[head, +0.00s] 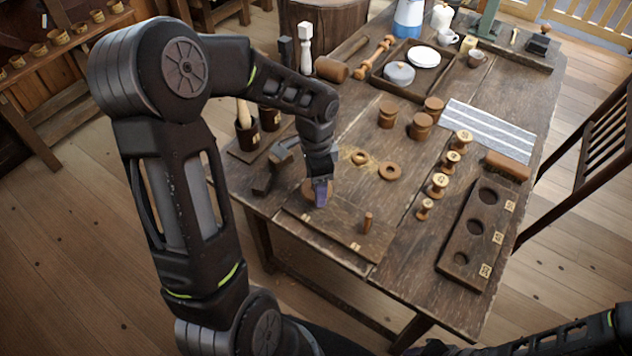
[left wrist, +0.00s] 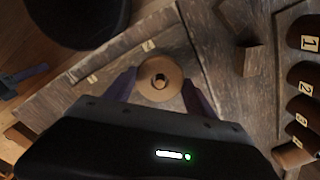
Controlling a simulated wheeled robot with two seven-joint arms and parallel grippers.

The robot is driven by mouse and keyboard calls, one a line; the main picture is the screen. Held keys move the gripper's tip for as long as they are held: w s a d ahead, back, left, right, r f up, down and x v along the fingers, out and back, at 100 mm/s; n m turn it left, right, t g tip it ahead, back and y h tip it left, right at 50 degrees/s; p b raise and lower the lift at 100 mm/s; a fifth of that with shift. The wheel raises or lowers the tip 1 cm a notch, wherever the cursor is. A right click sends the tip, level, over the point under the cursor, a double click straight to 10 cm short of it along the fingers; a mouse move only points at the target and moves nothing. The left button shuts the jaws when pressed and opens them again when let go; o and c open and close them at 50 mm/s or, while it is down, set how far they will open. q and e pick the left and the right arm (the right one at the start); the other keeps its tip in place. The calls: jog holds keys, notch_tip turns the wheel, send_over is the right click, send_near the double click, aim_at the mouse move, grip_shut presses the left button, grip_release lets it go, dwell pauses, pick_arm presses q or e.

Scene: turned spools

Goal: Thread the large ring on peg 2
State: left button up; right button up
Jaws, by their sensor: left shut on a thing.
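The large ring (head: 310,186), brown wood, is in my left gripper (head: 320,196), low over the left part of the peg board (head: 335,233). In the left wrist view the ring (left wrist: 150,91) sits between the two fingers (left wrist: 158,88), its face toward the camera. Its hole shows a dark centre; I cannot tell whether a peg stands in it. One bare upright peg (head: 368,222) stands on the board's right part. The fingers of my right gripper are out of the picture.
Two smaller rings (head: 390,171) lie behind the board. A mallet-like tool (head: 268,178) lies to its left. Several spools (head: 438,186) and a board with holes (head: 465,255) are to the right. Numbered dark cups (left wrist: 305,75) stand right in the left wrist view.

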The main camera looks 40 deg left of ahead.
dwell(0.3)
pick_arm(q)
jog(key=o, duration=1.4)
jog(key=shift+o, duration=0.5)
jog(key=shift+o, duration=0.9)
jog(key=shift+r, duration=0.1)
notch_tip(320, 180, up, 10)
jog(key=p, duration=0.7)
jog(key=shift+p, duration=0.4)
